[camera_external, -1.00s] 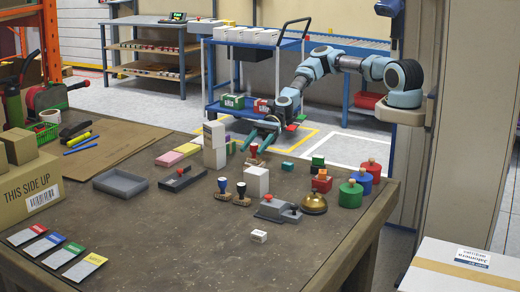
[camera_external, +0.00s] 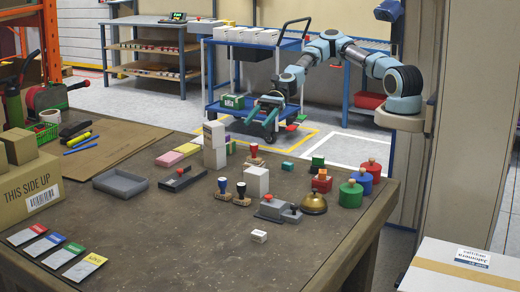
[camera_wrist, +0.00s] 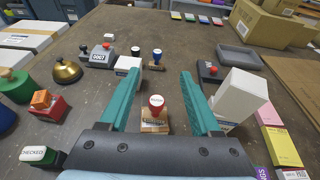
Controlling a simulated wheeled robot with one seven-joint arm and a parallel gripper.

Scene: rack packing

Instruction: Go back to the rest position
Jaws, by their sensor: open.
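My gripper (camera_external: 258,110) is in the air beyond the far edge of the table, in front of the blue cart in the external view. Its two teal fingers are apart with nothing held between them. In the wrist view my gripper (camera_wrist: 160,90) points over the table. A red-handled stamp (camera_wrist: 155,108) appears between the fingers there, standing on the table. A tall white box (camera_wrist: 238,98) shows just right of the right finger.
The brown table (camera_external: 200,248) holds stamps, a brass bell (camera_external: 314,204), a grey tray (camera_external: 121,183), coloured round containers (camera_external: 351,194) and a carton (camera_external: 30,190). The blue cart (camera_external: 226,104) with white boxes stands behind the gripper. A white-topped box (camera_external: 450,280) is at front right.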

